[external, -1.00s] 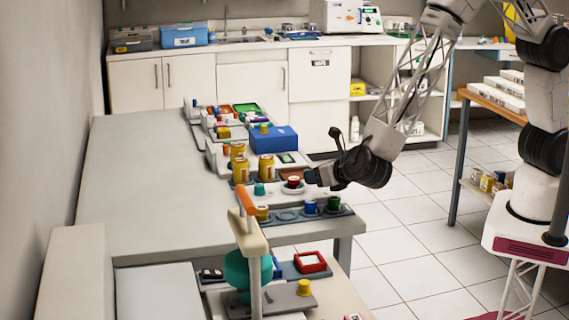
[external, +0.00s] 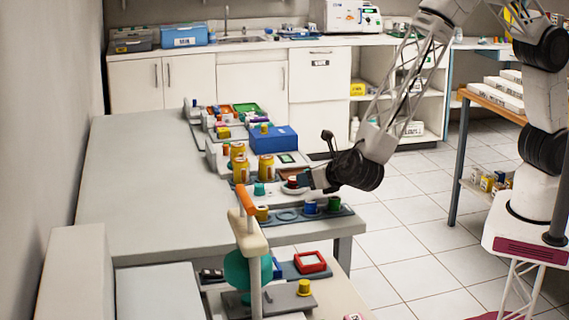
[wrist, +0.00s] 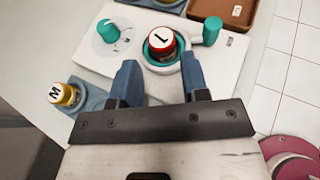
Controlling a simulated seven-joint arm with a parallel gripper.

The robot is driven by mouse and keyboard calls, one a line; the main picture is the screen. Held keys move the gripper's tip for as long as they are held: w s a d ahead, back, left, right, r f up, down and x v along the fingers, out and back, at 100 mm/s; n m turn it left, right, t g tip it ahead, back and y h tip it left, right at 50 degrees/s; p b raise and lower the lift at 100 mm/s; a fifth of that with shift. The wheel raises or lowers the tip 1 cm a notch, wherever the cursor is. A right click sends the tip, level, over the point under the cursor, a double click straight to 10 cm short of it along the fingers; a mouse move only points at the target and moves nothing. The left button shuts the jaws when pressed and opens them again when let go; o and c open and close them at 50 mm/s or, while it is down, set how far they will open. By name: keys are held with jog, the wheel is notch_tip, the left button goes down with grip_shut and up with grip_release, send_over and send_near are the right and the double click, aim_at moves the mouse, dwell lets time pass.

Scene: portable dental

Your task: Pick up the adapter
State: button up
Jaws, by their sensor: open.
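No part is labelled adapter, so I cannot tell for sure which thing it is. A red-topped round piece (wrist: 162,42) with a dark mark sits in a white ring with a teal rim on a white panel (wrist: 225,65); it also shows in the external view (external: 292,181). My gripper (wrist: 160,68) is open, its two blue fingers spread on the near side of this piece, with nothing between them. In the external view my gripper (external: 306,180) is just right of the piece. Whether a finger touches the ring is unclear.
A teal knob (wrist: 108,31) stands left of the ring and a teal-ended handle (wrist: 211,28) right of it. A yellow piece marked M (wrist: 64,94) sits on a blue-grey tray. A brown tray (wrist: 228,12) lies at upper right. Tall yellow cans (external: 266,168) stand behind-left.

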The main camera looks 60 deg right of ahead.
aim_at(294, 178)
jog(key=shift+x, duration=2.6)
jog(key=c, duration=0.6)
jog(key=shift+c, duration=0.2)
jog(key=shift+r, duration=0.15)
jog(key=shift+r, duration=0.65)
notch_tip(294, 178, up, 2)
jog(key=shift+r, duration=0.1)
jog(key=s+d+r, duration=0.1)
jog(key=s+d, duration=0.8)
jog(key=s, duration=0.4)
